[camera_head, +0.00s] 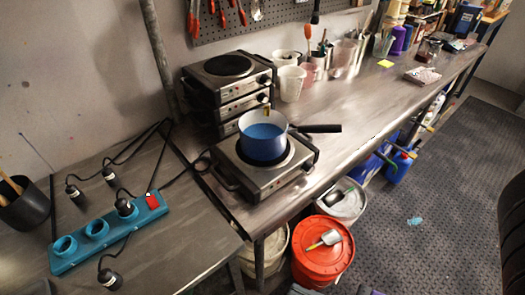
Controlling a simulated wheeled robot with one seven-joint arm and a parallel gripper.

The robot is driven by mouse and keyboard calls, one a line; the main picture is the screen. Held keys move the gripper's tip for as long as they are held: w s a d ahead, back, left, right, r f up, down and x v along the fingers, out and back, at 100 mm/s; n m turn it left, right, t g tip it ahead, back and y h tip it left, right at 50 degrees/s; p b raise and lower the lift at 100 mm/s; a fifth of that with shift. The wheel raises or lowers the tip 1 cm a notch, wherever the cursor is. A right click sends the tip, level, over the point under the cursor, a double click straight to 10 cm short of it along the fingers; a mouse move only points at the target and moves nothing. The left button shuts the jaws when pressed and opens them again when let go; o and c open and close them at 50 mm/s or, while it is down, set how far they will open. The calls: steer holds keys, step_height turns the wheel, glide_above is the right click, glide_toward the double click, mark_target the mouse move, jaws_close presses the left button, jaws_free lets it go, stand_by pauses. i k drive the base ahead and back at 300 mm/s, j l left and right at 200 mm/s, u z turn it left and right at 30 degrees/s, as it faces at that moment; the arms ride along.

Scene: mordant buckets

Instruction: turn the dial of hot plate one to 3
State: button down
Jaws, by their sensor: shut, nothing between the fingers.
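A single hot plate (228,170) stands on the metal bench, with a blue pot (262,148) on its round burner. The pot holds blue liquid and its black handle points right. Behind it is a stack of hot plates (200,101), the top one with a bare dark burner (228,65). Small dials show on the stack's front faces, too small to read. I cannot make out a dial setting on the single hot plate, and I cannot tell which one is numbered one. My gripper is not in view.
A teal power strip (97,230) with black plugs and cables lies on the left table. White tubs (290,83) and jars stand behind the hot plates. A red-lidded bucket (322,262) with a scoop sits below the bench. The patterned floor at right is mostly clear.

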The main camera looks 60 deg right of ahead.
mark_target(307, 168)
steer(key=k+l, duration=0.2)
steer(key=k, duration=0.25)
steer(key=k+l, duration=0.2)
steer(key=k, duration=0.25)
steer(key=j+z, duration=0.05)
